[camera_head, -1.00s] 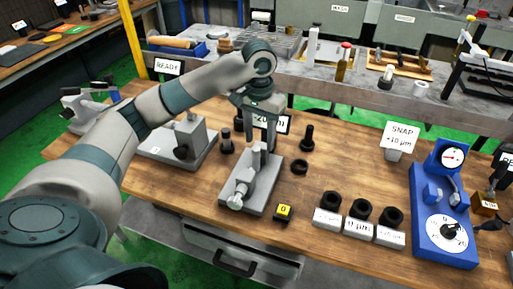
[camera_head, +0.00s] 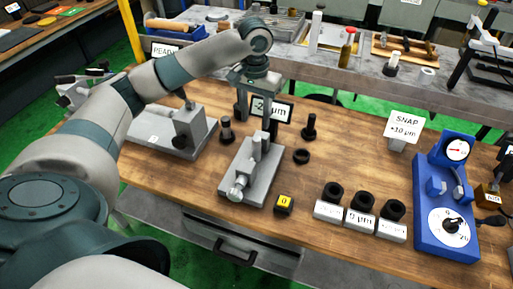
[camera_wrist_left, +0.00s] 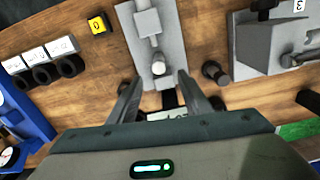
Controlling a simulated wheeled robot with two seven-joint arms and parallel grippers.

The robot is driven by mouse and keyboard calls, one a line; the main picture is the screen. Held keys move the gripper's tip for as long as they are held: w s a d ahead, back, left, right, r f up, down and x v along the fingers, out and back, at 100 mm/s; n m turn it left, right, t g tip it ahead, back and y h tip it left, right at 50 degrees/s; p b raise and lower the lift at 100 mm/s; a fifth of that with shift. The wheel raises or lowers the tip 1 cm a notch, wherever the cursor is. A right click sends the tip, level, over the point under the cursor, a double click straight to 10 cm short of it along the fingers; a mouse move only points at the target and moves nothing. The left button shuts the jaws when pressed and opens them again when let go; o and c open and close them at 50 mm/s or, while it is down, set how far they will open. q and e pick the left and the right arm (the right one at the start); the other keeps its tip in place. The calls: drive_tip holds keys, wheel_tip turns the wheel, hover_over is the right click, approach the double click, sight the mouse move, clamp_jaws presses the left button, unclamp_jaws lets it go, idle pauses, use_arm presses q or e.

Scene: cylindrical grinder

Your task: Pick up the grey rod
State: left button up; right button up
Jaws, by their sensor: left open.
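A grey fixture (camera_head: 262,188) stands on the wooden bench in the middle of the head view. An upright grey rod (camera_head: 257,146) rises from its far part. In the left wrist view its pale round end (camera_wrist_left: 158,69) shows between the fingertips, with the fixture (camera_wrist_left: 168,42) beyond. My left gripper (camera_head: 254,121) is open, fingers pointing down, just above the rod. It also shows in the left wrist view (camera_wrist_left: 158,78), a finger on each side of the rod's end. I cannot tell any contact. My right gripper is not in view.
A small display (camera_head: 270,108) stands close behind the gripper. A dark pin (camera_head: 227,130), another dark pin (camera_head: 309,128) and a black ring (camera_head: 301,156) stand around the fixture. A yellow-topped block (camera_head: 284,204) is in front; a blue gauge stand (camera_head: 440,205) is at right.

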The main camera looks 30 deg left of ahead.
sight(256, 138)
use_arm(q)
wheel_tip(256, 138, down, 8)
drive_tip(key=shift+f+p, duration=0.2)
drive_tip(key=shift+p, duration=1)
drive_tip(key=shift+f, duration=0.45)
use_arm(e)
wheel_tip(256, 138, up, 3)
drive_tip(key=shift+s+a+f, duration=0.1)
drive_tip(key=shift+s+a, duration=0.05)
use_arm(q)
drive_tip(key=shift+f+p, duration=0.45)
drive_tip(key=shift+p, duration=0.05)
wheel_tip(256, 138, down, 4)
drive_tip(key=shift+w+d+r+p, duration=0.1)
drive_tip(key=shift+p, duration=0.8)
drive_tip(key=shift+f, duration=0.3)
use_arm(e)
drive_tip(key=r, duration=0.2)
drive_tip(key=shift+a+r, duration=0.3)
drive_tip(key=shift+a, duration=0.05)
